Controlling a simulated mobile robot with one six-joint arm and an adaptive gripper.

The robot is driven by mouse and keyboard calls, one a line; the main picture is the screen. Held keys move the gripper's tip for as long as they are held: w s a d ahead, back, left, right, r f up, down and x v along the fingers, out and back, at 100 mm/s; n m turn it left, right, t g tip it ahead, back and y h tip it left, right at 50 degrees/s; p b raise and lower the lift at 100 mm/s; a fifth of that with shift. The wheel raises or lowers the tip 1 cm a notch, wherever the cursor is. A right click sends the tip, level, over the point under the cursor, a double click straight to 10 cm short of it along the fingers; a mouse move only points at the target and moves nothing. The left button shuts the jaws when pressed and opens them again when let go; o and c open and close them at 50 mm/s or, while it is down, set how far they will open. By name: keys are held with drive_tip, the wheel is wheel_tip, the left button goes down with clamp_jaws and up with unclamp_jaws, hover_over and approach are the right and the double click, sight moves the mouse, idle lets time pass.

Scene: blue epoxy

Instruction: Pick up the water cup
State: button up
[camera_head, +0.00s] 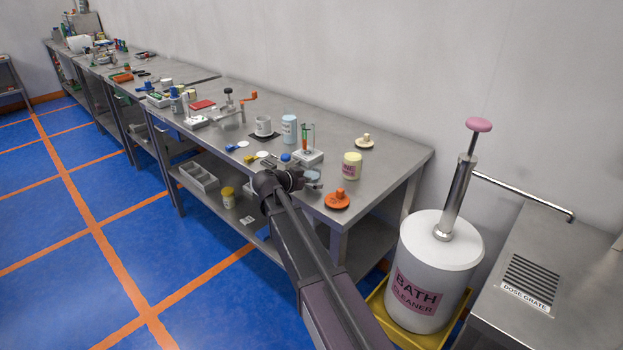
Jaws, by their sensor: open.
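A pale blue cup-like container (289,128) with a small label stands upright toward the back of the near steel workbench. A white cup (263,126) stands to its left on a dark square mat. I cannot read which is the water cup. My gripper (313,179) is over the bench's front edge, in front of and apart from both. It is open, small in view, and I see nothing held in it. My arm hides part of the front edge.
Near my gripper are a rack with tubes (307,150), a yellow labelled jar (352,165) and an orange knobbed piece (337,199). A clamp-like device with an orange handle (235,104) stands further left. A large white bath cleaner drum (437,265) stands right of the bench.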

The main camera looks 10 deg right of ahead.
drive_tip(key=c, duration=1.1)
drive_tip(key=shift+r, duration=0.2)
wheel_tip(320, 180, up, 3)
drive_tip(key=p, duration=0.3)
drive_tip(key=shift+f, duration=0.1)
drive_tip(key=s+a+r+p, duration=0.1)
drive_tip(key=s+p, duration=0.1)
drive_tip(key=s, duration=1.4)
drive_tip(key=shift+a+r, duration=0.25)
drive_tip(key=shift+r, duration=0.15)
drive_tip(key=shift+w+r, duration=0.1)
